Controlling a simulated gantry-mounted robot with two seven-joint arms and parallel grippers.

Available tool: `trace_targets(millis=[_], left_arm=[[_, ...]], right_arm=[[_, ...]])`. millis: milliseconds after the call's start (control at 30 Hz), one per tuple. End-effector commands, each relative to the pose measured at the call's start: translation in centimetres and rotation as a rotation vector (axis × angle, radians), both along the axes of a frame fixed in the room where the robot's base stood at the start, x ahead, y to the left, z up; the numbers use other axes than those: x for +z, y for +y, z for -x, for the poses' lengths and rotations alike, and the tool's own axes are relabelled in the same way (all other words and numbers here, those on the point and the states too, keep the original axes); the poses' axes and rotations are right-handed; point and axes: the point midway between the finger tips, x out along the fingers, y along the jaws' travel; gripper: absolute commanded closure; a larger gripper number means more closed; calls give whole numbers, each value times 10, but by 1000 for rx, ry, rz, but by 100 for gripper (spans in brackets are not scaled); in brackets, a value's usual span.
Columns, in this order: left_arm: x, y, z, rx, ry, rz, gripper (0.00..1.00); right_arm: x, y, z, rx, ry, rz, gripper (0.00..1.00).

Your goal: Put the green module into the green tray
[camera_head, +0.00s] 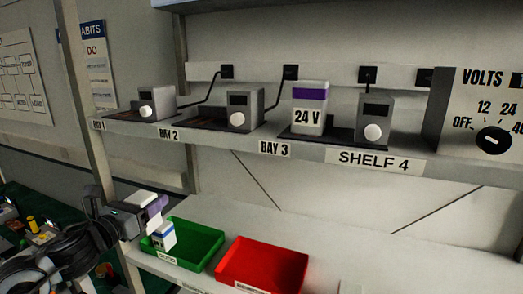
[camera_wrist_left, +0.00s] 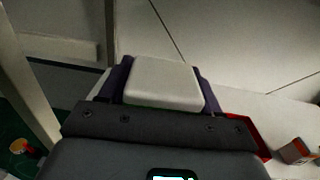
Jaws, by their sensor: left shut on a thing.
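My left gripper (camera_head: 154,207) is shut on a white block, the module (camera_head: 140,197), which shows as a pale block between the fingers in the left wrist view (camera_wrist_left: 164,83). No green shows on it; its label side is hidden. The gripper and block are above the back left end of the green tray (camera_head: 205,244). The green tray stands on the lower surface and has a front label that seems to read GOOD. A white module with a blue band (camera_head: 164,236) shows at the tray's left end, below the gripper. My right gripper is not in view.
A red tray (camera_head: 265,262) stands right of the green one. The shelf above holds grey units with dials (camera_head: 243,110), a 24 V module with a purple top (camera_head: 309,108) and a volts dial panel (camera_head: 489,115). A post (camera_head: 88,110) rises near my left arm.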

Motion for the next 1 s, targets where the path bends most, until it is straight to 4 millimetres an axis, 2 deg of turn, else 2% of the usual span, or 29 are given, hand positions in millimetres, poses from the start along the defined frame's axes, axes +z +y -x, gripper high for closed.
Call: trace_targets(millis=[33,100,267,500,700,800,1000], left_arm=[[-28,-5,2,-11,9,2,82],[-61,-9,7,-20,9,2,82],[-132,-14,26,-24,8,3,82],[-227,-12,74,13,10,2,82],[-294,0,129,78,9,1,82],[-320,8,158,119,8,2,82],[-355,23,205,188,4,1,82]], right_arm=[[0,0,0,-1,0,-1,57],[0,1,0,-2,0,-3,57],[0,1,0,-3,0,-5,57],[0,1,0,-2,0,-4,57],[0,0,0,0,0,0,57],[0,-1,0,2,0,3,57],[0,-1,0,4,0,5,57]])
